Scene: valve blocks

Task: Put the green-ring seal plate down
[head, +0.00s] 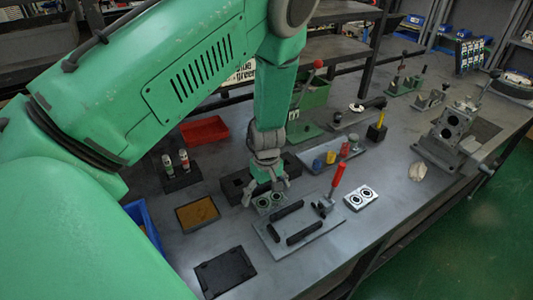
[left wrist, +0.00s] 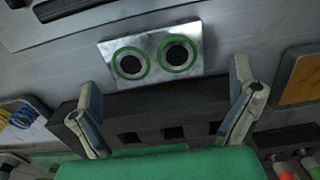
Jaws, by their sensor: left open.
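The green-ring seal plate (head: 268,202) is a small metal plate with two dark holes ringed in green. In the left wrist view the plate (left wrist: 152,73) lies flat beside a black block with square holes (left wrist: 150,112). My left gripper (head: 266,193) points down just over the plate. In the wrist view its two fingers (left wrist: 165,80) are spread wide, one toward each side of the plate, and hold nothing. The plate's exact contact with the surface below is hard to tell. My right gripper is not in view.
A grey base plate with black bars (head: 300,227) and a red-handled clamp (head: 335,185) stand close by. A white plate with two black rings (head: 361,197) lies to the right. A brown-filled tray (head: 198,214), black tray (head: 225,272) and red bin (head: 204,131) are left.

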